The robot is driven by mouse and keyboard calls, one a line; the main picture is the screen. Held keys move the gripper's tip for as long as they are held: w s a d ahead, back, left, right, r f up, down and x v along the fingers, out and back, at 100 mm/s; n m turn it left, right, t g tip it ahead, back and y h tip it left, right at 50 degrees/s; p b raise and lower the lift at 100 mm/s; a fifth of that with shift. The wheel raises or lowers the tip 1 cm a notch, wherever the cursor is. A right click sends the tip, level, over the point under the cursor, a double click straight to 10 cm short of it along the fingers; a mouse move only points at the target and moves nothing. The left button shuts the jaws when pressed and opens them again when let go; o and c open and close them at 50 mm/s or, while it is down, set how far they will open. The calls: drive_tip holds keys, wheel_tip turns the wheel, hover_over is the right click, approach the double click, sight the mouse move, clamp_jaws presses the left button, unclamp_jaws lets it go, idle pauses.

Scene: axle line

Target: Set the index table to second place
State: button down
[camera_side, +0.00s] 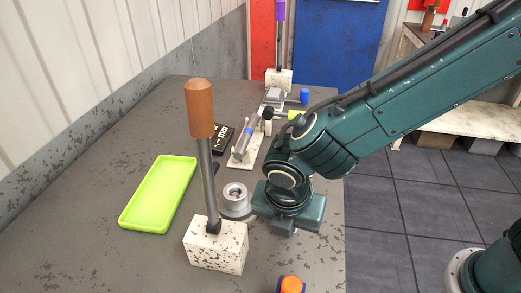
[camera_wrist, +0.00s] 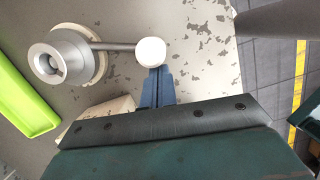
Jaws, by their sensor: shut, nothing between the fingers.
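The index table (camera_wrist: 56,58) is a round grey hub on a pale base, with a grey arm ending in a white ball knob (camera_wrist: 150,52). In the wrist view it lies at the upper left, its arm pointing right. In the side view the round hub (camera_side: 236,198) shows left of my gripper; its arm and knob are hidden. My gripper (camera_wrist: 157,72) is shut and empty, its blue-grey fingertips close up against the near side of the ball knob. I cannot tell whether they touch. Any place marks are not readable.
A lever with an orange grip (camera_side: 200,110) stands on a speckled white block (camera_side: 217,246) beside the hub. A green tray (camera_side: 160,195) lies left. A clamp fixture (camera_side: 245,147), a black box (camera_side: 223,138) and a purple-gripped lever (camera_side: 280,30) stand behind. An orange-and-blue part (camera_side: 290,285) is in front.

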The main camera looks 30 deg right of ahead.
drive_tip(key=shift+w+d+n+t, duration=0.15)
drive_tip(key=shift+w+d+n, duration=0.25)
drive_tip(key=shift+d+n, duration=0.45)
drive_tip(key=shift+w+d+n+t, duration=0.15)
drive_tip(key=shift+w+d+n, duration=0.2)
drive_tip(key=shift+d+n, duration=0.45)
drive_tip(key=shift+w+d+n+y, duration=0.3)
drive_tip(key=shift+w+d+n, duration=0.35)
drive_tip(key=shift+d+n, duration=0.2)
drive_tip(key=shift+w+d+n+y, duration=0.3)
drive_tip(key=shift+w+d+n, duration=0.3)
drive_tip(key=shift+d+n, duration=0.15)
drive_tip(key=shift+w+d, duration=1.05)
drive_tip(key=shift+w, duration=0.35)
drive_tip(key=shift+w+d, duration=0.25)
drive_tip(key=shift+w, duration=0.35)
drive_tip(key=shift+w+d, duration=0.2)
drive_tip(key=shift+w, duration=0.35)
drive_tip(key=shift+w+d+t, duration=0.1)
drive_tip(key=shift+w+t, duration=0.1)
drive_tip(key=shift+t, duration=0.1)
drive_tip(key=shift+s, duration=0.1)
